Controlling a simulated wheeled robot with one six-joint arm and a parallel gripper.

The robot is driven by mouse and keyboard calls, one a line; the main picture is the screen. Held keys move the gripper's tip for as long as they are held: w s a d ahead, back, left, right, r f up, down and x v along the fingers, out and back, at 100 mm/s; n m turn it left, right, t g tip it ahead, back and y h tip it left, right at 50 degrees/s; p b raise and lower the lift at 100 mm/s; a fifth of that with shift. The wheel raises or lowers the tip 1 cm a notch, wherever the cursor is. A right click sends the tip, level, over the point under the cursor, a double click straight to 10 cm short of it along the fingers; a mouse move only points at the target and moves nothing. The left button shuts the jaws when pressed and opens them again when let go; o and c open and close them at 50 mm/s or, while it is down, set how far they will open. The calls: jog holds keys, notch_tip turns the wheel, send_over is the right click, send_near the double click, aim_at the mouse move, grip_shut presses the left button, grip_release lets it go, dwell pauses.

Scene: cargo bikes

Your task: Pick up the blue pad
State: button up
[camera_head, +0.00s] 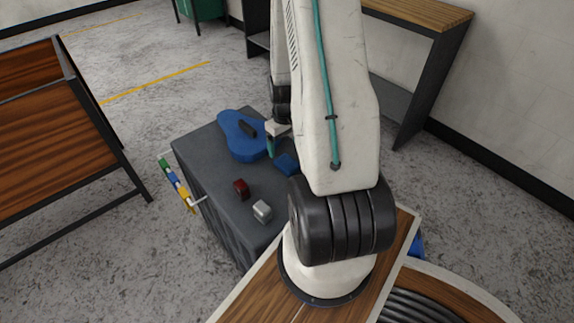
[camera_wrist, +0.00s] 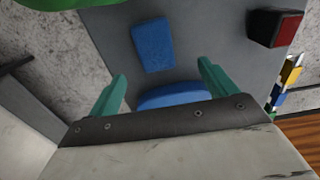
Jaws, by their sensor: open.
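The blue pad (camera_head: 287,163) is a small flat block lying on the top of a dark grey cabinet (camera_head: 215,205). In the wrist view the pad (camera_wrist: 152,44) lies flat, beyond the fingertips and roughly between their lines. My gripper (camera_head: 271,146) hangs over the cabinet, to the left of and behind the pad. In the wrist view its two teal fingers (camera_wrist: 162,80) are spread apart, with nothing held between them. My arm stands close to the pad's right side in the head view.
A larger blue rounded piece (camera_head: 238,143) with a black part lies behind the gripper; its edge (camera_wrist: 175,96) shows below the fingers. A red block (camera_head: 241,189) and a silver block (camera_head: 262,211) stand nearer. Coloured pieces (camera_head: 177,186) hang at the cabinet's left side.

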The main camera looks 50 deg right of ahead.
aim_at(287, 162)
jog(key=shift+s+d+f, duration=0.15)
jog(key=shift+f, duration=0.35)
jog(key=shift+s+d+f, duration=0.1)
jog(key=shift+f, duration=0.35)
notch_tip(287, 162, down, 7)
jog(key=shift+s+d, duration=0.1)
jog(key=shift+d, duration=0.05)
jog(key=c, duration=1.2)
jog(key=shift+o, duration=0.2)
jog(key=shift+r, duration=0.1)
notch_tip(287, 162, up, 10)
